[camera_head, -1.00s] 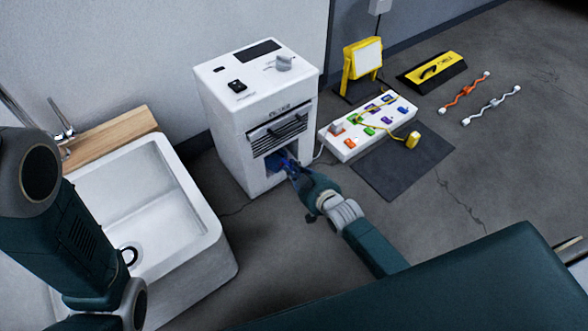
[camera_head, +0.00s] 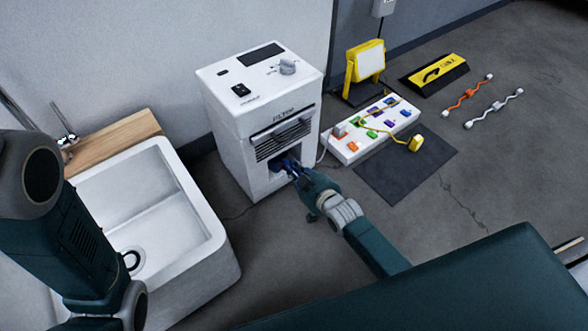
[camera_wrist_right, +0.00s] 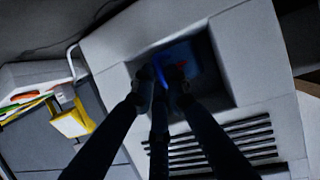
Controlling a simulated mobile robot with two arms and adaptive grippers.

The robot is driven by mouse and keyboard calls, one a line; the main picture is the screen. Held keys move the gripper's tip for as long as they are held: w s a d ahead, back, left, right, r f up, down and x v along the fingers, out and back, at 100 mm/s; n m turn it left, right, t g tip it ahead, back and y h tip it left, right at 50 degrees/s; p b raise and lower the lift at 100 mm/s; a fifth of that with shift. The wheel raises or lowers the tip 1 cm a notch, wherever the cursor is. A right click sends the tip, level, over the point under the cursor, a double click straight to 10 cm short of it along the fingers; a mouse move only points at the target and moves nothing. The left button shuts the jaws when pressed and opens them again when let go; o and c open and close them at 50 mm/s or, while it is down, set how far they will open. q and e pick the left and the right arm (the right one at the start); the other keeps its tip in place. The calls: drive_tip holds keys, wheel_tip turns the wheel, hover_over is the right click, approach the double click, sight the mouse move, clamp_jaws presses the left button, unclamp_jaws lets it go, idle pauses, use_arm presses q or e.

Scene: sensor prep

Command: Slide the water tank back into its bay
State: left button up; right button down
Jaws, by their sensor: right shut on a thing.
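The blue water tank (camera_wrist_right: 184,58) sits inside the dark square bay (camera_wrist_right: 222,82) in the front of a white appliance, as the right wrist view shows. My right gripper (camera_wrist_right: 162,82) is at the bay mouth, shut on the tank's blue front part. In the head view the white appliance (camera_head: 228,128) stands against the wall, and my right gripper (camera_head: 296,172) reaches its low opening from the front right. Most of the tank is hidden by the bay and my fingers. My left arm shows at the left, but its gripper is out of view.
A white sink (camera_head: 200,262) with a wooden ledge (camera_head: 112,143) is left of the appliance. To the right are a white power strip (camera_head: 349,156), a dark mat (camera_head: 410,178), a yellow lamp (camera_head: 366,62) and two cables.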

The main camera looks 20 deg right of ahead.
drive_tip(key=shift+w+d+r, duration=0.1)
drive_tip(key=shift+w+d, duration=0.05)
drive_tip(key=shift+d, duration=0.1)
drive_tip(key=shift+f, duration=0.4)
idle(0.5)
drive_tip(key=c, duration=1.6)
unclamp_jaws()
drive_tip(key=shift+c, duration=0.2)
